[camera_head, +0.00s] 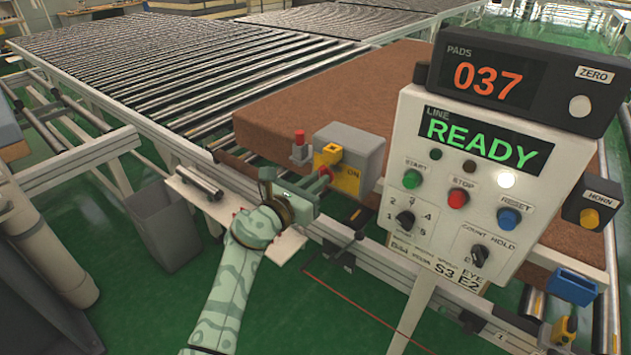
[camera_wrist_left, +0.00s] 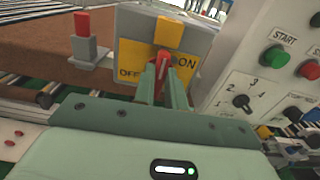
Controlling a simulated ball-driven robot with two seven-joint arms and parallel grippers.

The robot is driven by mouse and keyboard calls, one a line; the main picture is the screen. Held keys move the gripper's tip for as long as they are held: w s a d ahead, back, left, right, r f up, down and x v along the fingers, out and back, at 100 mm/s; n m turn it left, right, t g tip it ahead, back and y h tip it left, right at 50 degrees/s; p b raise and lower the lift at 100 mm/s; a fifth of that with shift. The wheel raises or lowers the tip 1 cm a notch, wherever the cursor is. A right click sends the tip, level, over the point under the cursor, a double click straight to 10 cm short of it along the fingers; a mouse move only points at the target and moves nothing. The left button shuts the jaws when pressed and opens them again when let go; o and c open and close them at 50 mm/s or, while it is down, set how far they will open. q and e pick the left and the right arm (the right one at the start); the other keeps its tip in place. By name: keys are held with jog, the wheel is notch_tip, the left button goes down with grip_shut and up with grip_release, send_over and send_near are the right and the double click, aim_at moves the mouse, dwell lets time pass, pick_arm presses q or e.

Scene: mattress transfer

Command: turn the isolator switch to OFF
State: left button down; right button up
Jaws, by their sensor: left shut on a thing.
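The isolator switch is a grey box (camera_head: 362,150) with a yellow plate lettered ON, and it also shows in the left wrist view (camera_wrist_left: 128,22). There the plate reads OFF at left and ON at right. Its red handle (camera_wrist_left: 163,58) stands between the two words, its tip near the ON side. My left gripper (camera_head: 318,184) is shut on the red handle, its two green fingers (camera_wrist_left: 163,85) on either side of it. The fingers hide the handle's lower part. My right gripper is in neither view.
A control panel (camera_head: 440,215) with READY on its screen, buttons and knobs stands close on the right. A small red-topped post (camera_head: 300,150) stands left of the box. A brown mattress (camera_head: 285,105) lies behind on the roller conveyor (camera_head: 180,60). A grey bin (camera_head: 160,225) stands at left.

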pick_arm(q)
jog(key=n+p, duration=0.2)
jog(key=n, duration=0.2)
jog(key=n+p, duration=0.3)
jog(key=n, duration=0.1)
jog(key=shift+w+a+p, duration=0.1)
jog(key=shift+a+p, duration=0.1)
jog(key=shift+p, duration=0.1)
jog(key=n+p, duration=0.1)
jog(key=n, duration=0.2)
jog(key=n+p, duration=0.1)
jog(key=n, duration=0.2)
jog(key=n+p, duration=0.1)
jog(key=n, duration=0.2)
jog(key=shift+a+f+n, duration=0.1)
jog(key=shift+f+n, duration=0.2)
jog(key=shift+f, duration=0.1)
jog(key=c, duration=1.4)
grip_release()
jog(key=shift+w, duration=0.1)
jog(key=shift+c, duration=0.2)
